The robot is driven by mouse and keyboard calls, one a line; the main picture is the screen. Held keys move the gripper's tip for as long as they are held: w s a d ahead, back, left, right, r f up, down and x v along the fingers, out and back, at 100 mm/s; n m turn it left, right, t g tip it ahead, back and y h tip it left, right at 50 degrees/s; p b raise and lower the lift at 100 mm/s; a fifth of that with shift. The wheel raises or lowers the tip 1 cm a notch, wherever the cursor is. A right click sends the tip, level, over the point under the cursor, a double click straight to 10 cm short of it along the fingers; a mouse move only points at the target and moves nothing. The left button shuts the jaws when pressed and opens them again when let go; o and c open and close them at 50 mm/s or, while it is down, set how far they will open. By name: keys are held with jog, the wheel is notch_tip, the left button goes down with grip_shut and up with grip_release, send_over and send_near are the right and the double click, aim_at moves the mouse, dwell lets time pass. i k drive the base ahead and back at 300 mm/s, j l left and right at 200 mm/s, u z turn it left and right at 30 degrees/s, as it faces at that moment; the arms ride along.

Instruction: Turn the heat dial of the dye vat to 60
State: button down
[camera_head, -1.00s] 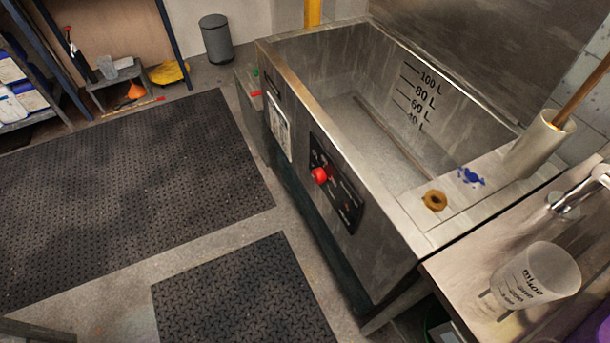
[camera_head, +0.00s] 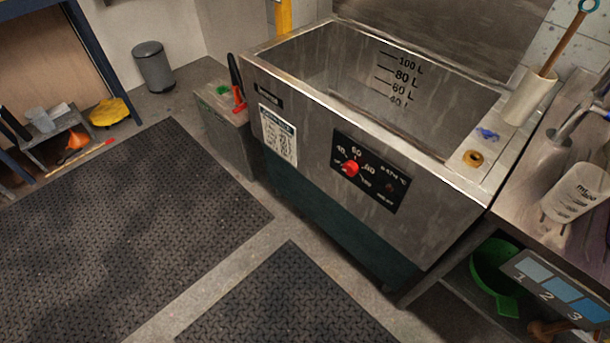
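The dye vat (camera_head: 300,190) is a steel, open-topped tank with litre marks on its inner back wall. Its heat dial (camera_head: 350,168) is a red knob on a black panel (camera_head: 395,193) on the vat's front face. Numbers around the knob include 40, 60 and 80. The knob is too small to tell exactly where it points. My gripper is not in view.
Black rubber mats (camera_head: 120,220) cover the floor before the vat. A steel side unit (camera_head: 225,130) with a red-handled tool stands left of the vat.

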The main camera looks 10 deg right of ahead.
aim_at(351, 169)
jog(key=i+j, duration=0.9)
jog(key=j, duration=0.2)
